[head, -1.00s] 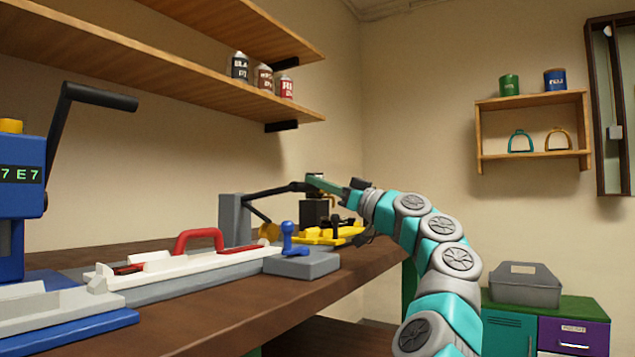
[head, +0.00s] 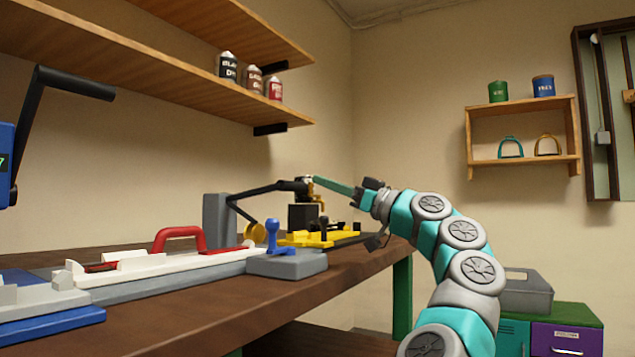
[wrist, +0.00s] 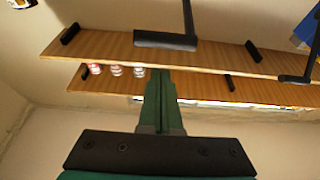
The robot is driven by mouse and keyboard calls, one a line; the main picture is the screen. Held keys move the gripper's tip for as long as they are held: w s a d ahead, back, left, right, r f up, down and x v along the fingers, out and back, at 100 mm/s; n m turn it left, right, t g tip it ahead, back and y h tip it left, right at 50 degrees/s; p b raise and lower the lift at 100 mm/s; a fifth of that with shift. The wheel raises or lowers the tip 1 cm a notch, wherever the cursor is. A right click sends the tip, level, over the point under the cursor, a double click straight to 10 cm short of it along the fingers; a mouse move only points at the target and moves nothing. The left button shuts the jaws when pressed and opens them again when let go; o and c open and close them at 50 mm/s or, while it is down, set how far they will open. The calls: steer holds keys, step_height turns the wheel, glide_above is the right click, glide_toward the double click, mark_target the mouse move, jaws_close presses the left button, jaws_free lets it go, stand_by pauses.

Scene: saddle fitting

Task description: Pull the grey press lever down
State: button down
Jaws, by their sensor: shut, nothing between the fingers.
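The grey press (head: 216,220) stands at the far end of the bench. Its black lever (head: 262,190) runs from the grey column to the right, close to level, and ends near the tip of my gripper. A black press head (head: 302,216) is below the lever's end. My gripper (head: 314,180) is shut and empty, with its long green fingers reaching left to the lever's end. I cannot tell whether they touch it. In the wrist view the shut fingers (wrist: 165,100) point at the shelves, and a black bar with a rod (wrist: 165,40) shows beyond them.
A yellow fixture (head: 320,238) is under the press. A grey block with a blue knob (head: 285,264) and a white fixture with a red handle (head: 180,238) are nearer on the bench. A blue machine with a raised black lever (head: 30,130) is at left. Shelves (head: 180,75) hang above.

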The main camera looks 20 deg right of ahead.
steer(key=s+f, duration=0.1)
steer(key=s+d+f, duration=0.1)
steer(key=shift+d+f, duration=0.25)
steer(key=shift+f, duration=0.1)
steer(key=shift+s, duration=0.15)
stand_by(0.5)
